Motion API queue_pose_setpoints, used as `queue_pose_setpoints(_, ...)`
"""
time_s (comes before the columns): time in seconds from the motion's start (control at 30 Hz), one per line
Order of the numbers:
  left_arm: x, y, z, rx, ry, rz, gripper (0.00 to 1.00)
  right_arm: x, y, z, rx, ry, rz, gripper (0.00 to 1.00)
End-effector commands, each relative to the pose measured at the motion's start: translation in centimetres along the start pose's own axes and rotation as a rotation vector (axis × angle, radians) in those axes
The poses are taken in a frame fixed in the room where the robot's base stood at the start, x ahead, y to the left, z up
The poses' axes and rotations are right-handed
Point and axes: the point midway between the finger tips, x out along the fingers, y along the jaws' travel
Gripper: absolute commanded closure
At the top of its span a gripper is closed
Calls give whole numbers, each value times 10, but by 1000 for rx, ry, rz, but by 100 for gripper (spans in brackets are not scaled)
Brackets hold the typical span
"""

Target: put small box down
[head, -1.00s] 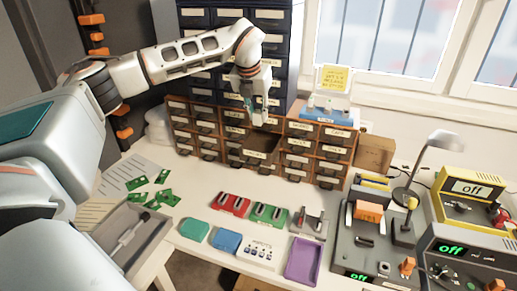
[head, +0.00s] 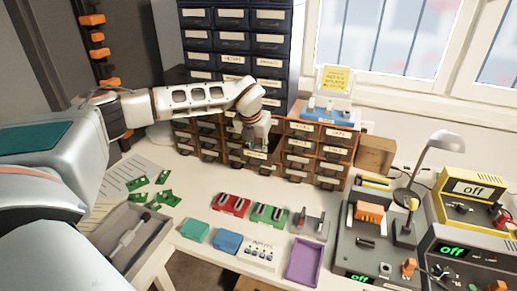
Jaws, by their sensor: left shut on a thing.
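My left gripper (head: 256,138) hangs pointing down in front of the brown drawer cabinet (head: 298,160). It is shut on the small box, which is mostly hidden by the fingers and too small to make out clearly. The gripper covers part of the middle drawers, near a dark gap in the cabinet. I cannot tell whether the box touches the cabinet or a drawer. My right gripper is not in view.
A dark drawer tower (head: 237,42) stands behind the cabinet. Red (head: 231,205) and green (head: 270,216) holders, a teal box (head: 195,230), a blue box (head: 228,242) and a purple tray (head: 303,261) lie in front. Green circuit boards (head: 165,179) lie left. A lamp (head: 431,155) and instruments stand right.

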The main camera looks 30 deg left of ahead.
Motion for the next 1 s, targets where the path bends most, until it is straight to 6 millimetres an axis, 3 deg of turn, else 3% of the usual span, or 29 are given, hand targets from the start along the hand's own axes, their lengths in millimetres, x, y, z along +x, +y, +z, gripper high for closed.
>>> queue_pose_setpoints(0.27,2,0,-1,0,0,0,100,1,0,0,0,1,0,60)
queue_pose_setpoints(0.3,2,0,-1,0,0,0,75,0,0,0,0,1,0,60)
queue_pose_setpoints(0.37,2,0,-1,0,0,0,63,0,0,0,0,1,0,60)
queue_pose_setpoints(0.77,-2,0,1,0,-1,-1,63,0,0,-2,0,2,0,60)
queue_pose_setpoints(1.0,-38,0,2,0,-3,-1,63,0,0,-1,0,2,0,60)
